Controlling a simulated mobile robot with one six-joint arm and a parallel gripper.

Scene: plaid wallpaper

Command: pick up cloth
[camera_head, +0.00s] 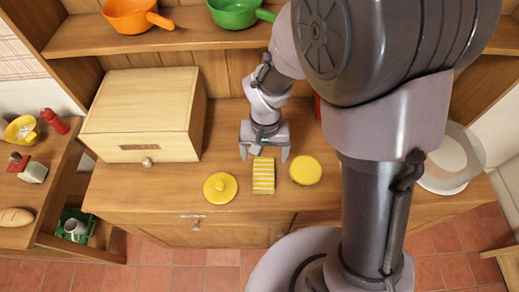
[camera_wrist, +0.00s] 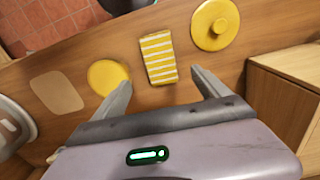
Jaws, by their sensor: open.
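A yellow and white striped cloth (camera_head: 263,175) lies flat on the wooden counter, between two round yellow things. In the wrist view the cloth (camera_wrist: 158,58) lies ahead of the fingers, between their lines. My gripper (camera_head: 264,155) is open and empty. It is just behind the cloth in the head view, apart from it. In the wrist view the two spread fingers of my gripper (camera_wrist: 160,88) show, with bare counter between them.
A yellow knobbed lid (camera_head: 220,188) lies left of the cloth and a round yellow thing (camera_head: 305,170) right of it. A wooden bread box (camera_head: 145,115) stands at the left. A shelf (camera_head: 185,38) with orange (camera_head: 130,17) and green (camera_head: 235,12) pans is above.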

